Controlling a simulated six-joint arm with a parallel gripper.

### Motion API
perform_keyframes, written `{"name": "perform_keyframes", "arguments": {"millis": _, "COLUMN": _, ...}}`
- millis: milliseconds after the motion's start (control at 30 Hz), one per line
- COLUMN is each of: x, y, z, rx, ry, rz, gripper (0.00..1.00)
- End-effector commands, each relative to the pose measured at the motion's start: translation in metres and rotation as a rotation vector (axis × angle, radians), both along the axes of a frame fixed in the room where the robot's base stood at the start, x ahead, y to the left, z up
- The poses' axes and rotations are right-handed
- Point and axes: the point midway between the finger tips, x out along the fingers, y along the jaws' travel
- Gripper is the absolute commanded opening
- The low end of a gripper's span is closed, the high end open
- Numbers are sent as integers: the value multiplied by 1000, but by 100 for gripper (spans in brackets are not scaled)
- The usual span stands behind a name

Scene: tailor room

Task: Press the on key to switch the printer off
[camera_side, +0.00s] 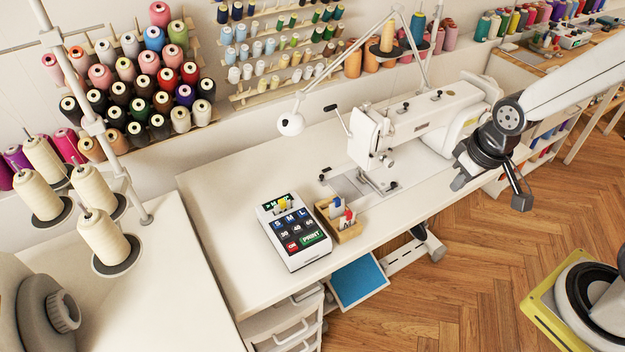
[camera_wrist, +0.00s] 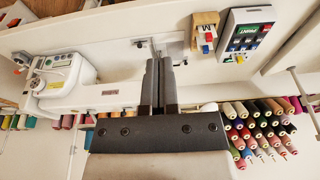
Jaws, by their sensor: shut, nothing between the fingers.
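The printer (camera_side: 268,218) is a white box on the sewing table, left of the sewing machine. It has a small dark display, blue S, M, L keys, dark number keys, a green PRINT key (camera_side: 312,238) and a red key (camera_side: 292,247) at its near-left corner that reads as ON. In the wrist view the printer (camera_wrist: 226,36) is upside down at the upper right. My gripper (camera_side: 461,182) is high at the right of the side view, well away from the printer. In the wrist view its two fingers (camera_wrist: 158,62) are together and empty.
A wooden label box (camera_side: 350,235) with coloured tags stands just right of the printer. The sewing machine (camera_side: 415,125) and a lamp (camera_side: 290,125) stand behind and right. Thread cones (camera_side: 105,240) stand on the left table. The table left of the printer is clear.

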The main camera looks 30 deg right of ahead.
Motion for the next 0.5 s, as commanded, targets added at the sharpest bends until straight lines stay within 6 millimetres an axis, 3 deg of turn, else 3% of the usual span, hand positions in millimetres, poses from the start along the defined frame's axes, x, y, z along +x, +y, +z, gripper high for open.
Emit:
{"name": "perform_keyframes", "arguments": {"millis": 267, "x": 15, "y": 13, "z": -3, "rx": 47, "ry": -30, "rz": -97, "gripper": 0}}
{"name": "perform_keyframes", "arguments": {"millis": 500, "x": 45, "y": 40, "z": -8, "rx": 152, "ry": -85, "rz": -306, "gripper": 0}}
